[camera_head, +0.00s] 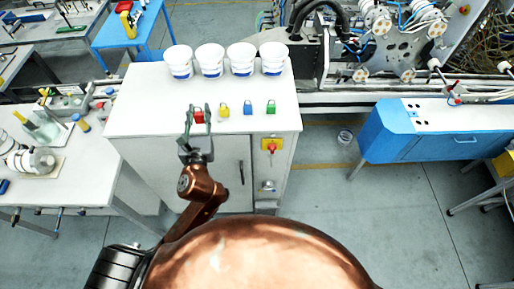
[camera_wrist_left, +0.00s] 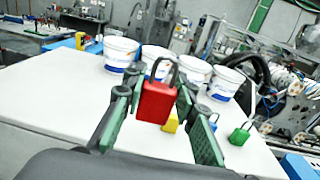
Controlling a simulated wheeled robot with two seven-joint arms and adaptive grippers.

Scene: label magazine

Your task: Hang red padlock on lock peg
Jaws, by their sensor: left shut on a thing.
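The red padlock (camera_head: 199,117) is at the left end of the padlock row on the white cabinet top. In the left wrist view the red padlock (camera_wrist_left: 156,103) is upright, shackle up, between the green-padded fingers. My left gripper (camera_head: 198,114) is shut on it; whether it touches the top or hangs just above cannot be told. On the cabinet's front right, a yellow plate with a red switch (camera_head: 271,148) sits above a small silver fitting (camera_head: 268,186). That fitting may be the lock peg; it is too small to be certain. My right gripper is not in view.
Yellow (camera_head: 223,110), blue (camera_head: 248,108) and green (camera_head: 271,108) padlocks stand to the right on the cabinet top (camera_head: 150,105). Several white buckets (camera_head: 210,62) line its back. The floor right of the cabinet is mostly clear, before a blue bench (camera_head: 430,145).

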